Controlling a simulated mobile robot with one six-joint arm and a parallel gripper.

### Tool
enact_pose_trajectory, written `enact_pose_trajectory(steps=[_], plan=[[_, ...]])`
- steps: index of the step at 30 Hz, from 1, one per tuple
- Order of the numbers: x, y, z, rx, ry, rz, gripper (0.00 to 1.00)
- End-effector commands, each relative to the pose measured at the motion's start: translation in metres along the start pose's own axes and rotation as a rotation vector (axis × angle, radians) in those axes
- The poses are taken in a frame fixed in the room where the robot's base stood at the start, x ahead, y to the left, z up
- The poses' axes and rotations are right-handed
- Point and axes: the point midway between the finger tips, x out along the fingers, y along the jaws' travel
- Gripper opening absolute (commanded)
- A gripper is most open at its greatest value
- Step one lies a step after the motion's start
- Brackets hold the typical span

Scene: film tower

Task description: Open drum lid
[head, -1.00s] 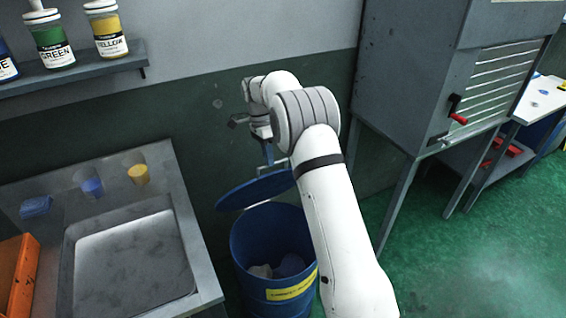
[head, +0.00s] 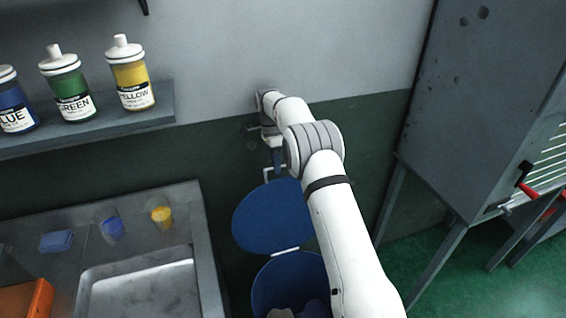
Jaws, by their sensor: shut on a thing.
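The round blue drum lid (head: 262,222) stands steeply tilted up at the back of the blue drum (head: 284,277). A pale hinge strip shows between the lid and the drum rim. The drum is open, and some crumpled light and dark contents show inside it. My gripper (head: 277,168) is above the lid, at its raised edge, shut on the lid's handle (head: 267,175). My white arm hides the right part of the lid and drum, and the fingertips are small and partly hidden.
A metal sink (head: 140,285) with a blue cup (head: 112,229) and a yellow cup (head: 161,216) stands at the left. A shelf (head: 90,134) with labelled bottles is on the wall. A grey cabinet (head: 480,110) stands at the right. The wall is close behind the lid.

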Motion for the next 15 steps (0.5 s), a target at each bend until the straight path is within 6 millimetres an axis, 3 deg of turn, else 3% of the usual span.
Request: enact_pose_trajectory(steps=[1,11,12,15], plan=[[0.0101,-0.0009,0.0029,-0.003,-0.006,0.015,0.0],[0.0106,-0.0008,-0.0009,0.003,-0.009,0.016,0.0],[0.0104,-0.0008,-0.0011,0.003,-0.009,0.016,0.14],[0.0088,-0.0007,-0.0021,0.004,-0.008,0.013,0.22]])
